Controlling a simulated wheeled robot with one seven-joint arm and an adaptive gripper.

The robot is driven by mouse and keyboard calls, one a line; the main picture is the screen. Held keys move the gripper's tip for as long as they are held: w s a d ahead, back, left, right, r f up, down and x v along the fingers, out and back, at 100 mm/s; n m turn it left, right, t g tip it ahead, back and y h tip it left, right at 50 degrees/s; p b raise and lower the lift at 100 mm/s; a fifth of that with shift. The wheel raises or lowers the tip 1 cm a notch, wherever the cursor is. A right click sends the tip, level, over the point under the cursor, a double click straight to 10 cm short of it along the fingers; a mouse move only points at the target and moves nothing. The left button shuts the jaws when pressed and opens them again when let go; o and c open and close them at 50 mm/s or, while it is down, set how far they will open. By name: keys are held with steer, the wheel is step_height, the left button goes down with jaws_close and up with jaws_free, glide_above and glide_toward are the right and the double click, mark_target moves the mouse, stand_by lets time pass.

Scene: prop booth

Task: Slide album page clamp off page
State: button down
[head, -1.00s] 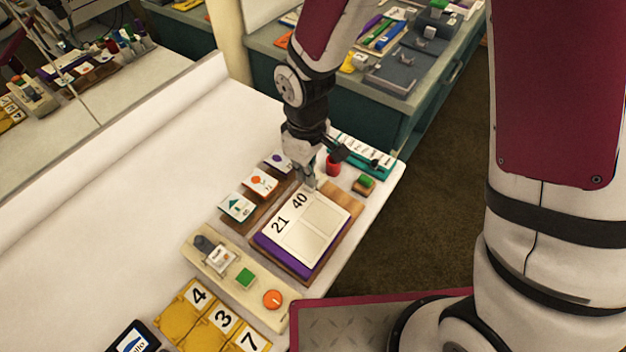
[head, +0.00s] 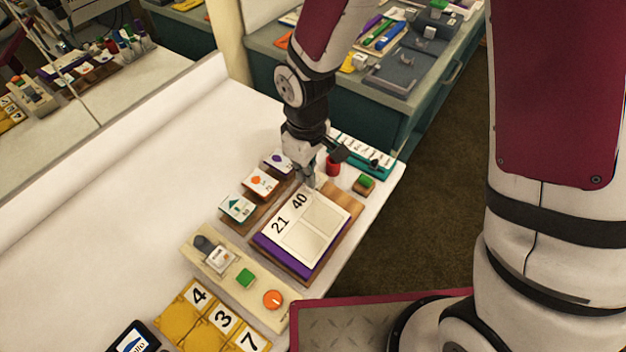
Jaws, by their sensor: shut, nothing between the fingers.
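The album page (head: 296,241) is a white sheet with the numbers 21 and 40 and pale panels. It lies on a purple-edged album (head: 273,256) on a wooden board (head: 344,196). My gripper (head: 311,184) points down at the page's far edge, near the 40. Its fingers are shut, and no object shows between them. I cannot make out the clamp clearly; my gripper covers part of that edge. Whether the fingertips touch the page or something on it is too small to tell.
Beside the album are small picture cards (head: 262,182), a beige panel with a green button and orange knob (head: 272,299), and yellow number tiles (head: 222,317). The table's left side is clear.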

mark_target(309, 190)
stand_by(0.4)
steer(key=shift+f+b, duration=0.9)
steer(key=shift+f, duration=0.5)
steer(key=shift+s+d+f, duration=0.1)
steer(key=shift+s+f, duration=0.05)
steer(key=shift+f, duration=0.25)
steer(key=shift+w+d+b, duration=0.2)
steer(key=shift+w+d, duration=0.4)
steer(key=shift+w, duration=0.25)
steer(key=shift+w+d+b, duration=0.2)
steer(key=shift+w+d, duration=0.4)
steer(key=shift+w, duration=0.2)
steer(key=shift+w+d, duration=0.1)
steer(key=shift+w, duration=0.05)
steer(key=c, duration=1.6)
jaws_free()
steer(key=shift+w+d, duration=0.2)
steer(key=shift+w, duration=0.05)
steer(key=shift+o, duration=0.2)
